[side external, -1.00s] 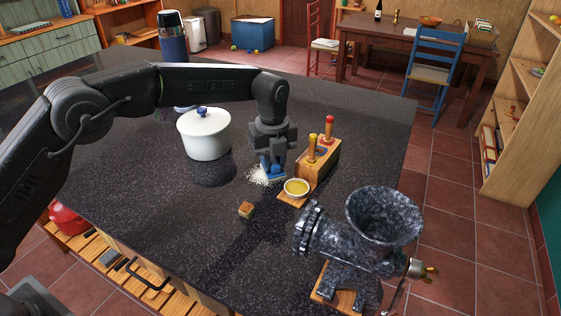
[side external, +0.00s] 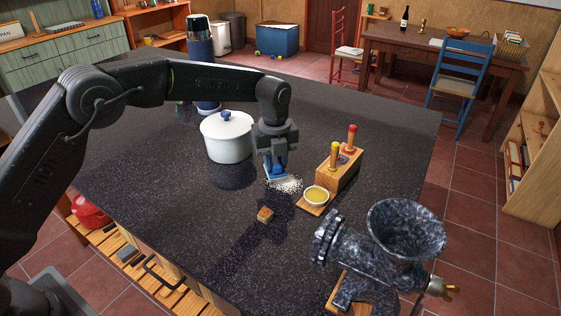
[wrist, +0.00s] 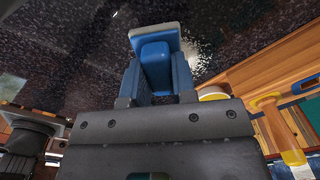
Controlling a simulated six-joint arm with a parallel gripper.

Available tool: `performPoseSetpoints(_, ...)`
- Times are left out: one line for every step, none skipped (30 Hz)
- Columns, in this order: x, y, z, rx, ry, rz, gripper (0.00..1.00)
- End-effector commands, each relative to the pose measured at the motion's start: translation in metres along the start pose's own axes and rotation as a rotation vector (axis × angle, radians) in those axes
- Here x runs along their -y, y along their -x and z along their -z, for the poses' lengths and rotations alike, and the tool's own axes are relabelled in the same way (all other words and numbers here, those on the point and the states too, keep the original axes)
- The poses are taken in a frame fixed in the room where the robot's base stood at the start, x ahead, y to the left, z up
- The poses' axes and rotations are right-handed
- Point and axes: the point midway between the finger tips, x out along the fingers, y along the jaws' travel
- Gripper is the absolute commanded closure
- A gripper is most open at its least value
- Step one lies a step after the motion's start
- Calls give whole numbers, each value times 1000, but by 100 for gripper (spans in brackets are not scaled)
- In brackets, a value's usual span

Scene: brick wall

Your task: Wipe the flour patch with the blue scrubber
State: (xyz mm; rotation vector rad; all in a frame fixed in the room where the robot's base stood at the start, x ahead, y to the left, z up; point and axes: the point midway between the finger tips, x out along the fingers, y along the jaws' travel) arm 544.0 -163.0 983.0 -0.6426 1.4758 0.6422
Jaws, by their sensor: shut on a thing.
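My gripper (side external: 276,163) points down over the dark speckled counter, shut on the blue scrubber (side external: 276,178). In the wrist view the scrubber (wrist: 154,56) sits between the fingers, its blue grip towards me and a pale-edged pad at the far end. The scrubber is low at the left side of the white flour patch (side external: 290,184); its pad appears to be at counter level, but contact is hard to tell. Flour shows to the right of the scrubber, and part of the patch may be hidden behind it.
A white lidded pot (side external: 227,140) stands left of my gripper.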

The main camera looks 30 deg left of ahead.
Motion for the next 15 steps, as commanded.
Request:
performPoseSetpoints(-3, 0, -4, 0, 2, 1, 94)
performPoseSetpoints(-5, 0, -5, 1, 2, 1, 94)
performPoseSetpoints(-7, 0, -8, 0, 2, 1, 94)
performPoseSetpoints(-9, -1, -10, 1, 2, 1, 94)
performPoseSetpoints(-11, -1, -12, 1, 2, 1, 94)
performPoseSetpoints(-13, -1, -14, 1, 2, 1, 94)
performPoseSetpoints(-14, -2, -15, 1, 2, 1, 94)
performPoseSetpoints(-15, -2, -16, 0, 1, 1, 94)
performPoseSetpoints(-16, -2, -17, 0, 1, 1, 94)
performPoseSetpoints(-16, -3, -17, 0, 1, 0, 94)
performPoseSetpoints(-16, -4, -17, 0, 0, 0, 94)
performPoseSetpoints(-16, -5, -17, 0, 0, 0, 94)
performPoseSetpoints(-16, -5, -17, 0, 0, 0, 94)
performPoseSetpoints(-16, -5, -16, 0, 0, 0, 94)
performPoseSetpoints(-15, -5, -16, 0, 0, 0, 94)
